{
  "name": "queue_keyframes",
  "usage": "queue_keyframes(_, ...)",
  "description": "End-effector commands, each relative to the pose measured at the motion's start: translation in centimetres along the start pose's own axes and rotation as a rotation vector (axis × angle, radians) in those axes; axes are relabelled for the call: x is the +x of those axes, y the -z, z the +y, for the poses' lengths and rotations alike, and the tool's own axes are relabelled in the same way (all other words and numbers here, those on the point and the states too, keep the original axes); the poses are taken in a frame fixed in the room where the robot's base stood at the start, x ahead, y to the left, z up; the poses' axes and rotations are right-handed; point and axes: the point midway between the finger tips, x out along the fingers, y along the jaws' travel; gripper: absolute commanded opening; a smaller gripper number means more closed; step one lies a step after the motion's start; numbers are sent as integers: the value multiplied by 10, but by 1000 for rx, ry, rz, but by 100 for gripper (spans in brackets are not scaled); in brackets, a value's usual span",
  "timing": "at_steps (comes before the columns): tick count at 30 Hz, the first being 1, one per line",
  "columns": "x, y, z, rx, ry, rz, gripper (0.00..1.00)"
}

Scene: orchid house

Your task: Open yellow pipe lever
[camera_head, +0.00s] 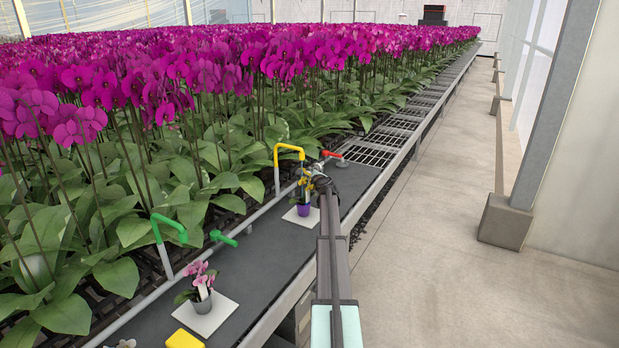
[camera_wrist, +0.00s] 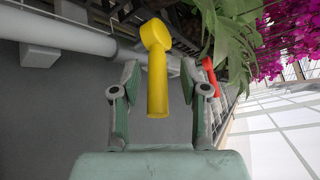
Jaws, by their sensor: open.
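The yellow pipe lever (camera_wrist: 158,85) shows in the wrist view, its rounded head at the top and its handle pointing down. My gripper (camera_wrist: 160,95) is open, with one finger on each side of the handle and a visible gap on both sides. In the head view, my gripper (camera_head: 316,178) is at the far end of my arm, beside the yellow bent pipe (camera_head: 289,149). There my arm and some yellow flowers crowd the lever, and I cannot clearly make it out.
A red lever (camera_head: 332,154) is just beyond my gripper. A purple pot (camera_head: 303,209) stands close below it. A green lever (camera_head: 222,238), a green bent pipe (camera_head: 167,226) and a grey pot (camera_head: 202,302) are nearer. Dense orchids (camera_head: 200,75) fill the left; the walkway (camera_head: 430,240) is clear.

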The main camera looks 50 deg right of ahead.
Motion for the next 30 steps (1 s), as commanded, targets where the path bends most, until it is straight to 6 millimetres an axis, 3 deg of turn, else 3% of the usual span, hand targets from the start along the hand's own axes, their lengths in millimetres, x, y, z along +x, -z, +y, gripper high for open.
queue_keyframes(15,-18,-43,-72,1,11,-1,44)
queue_keyframes(30,-21,-50,-82,1,2,0,44)
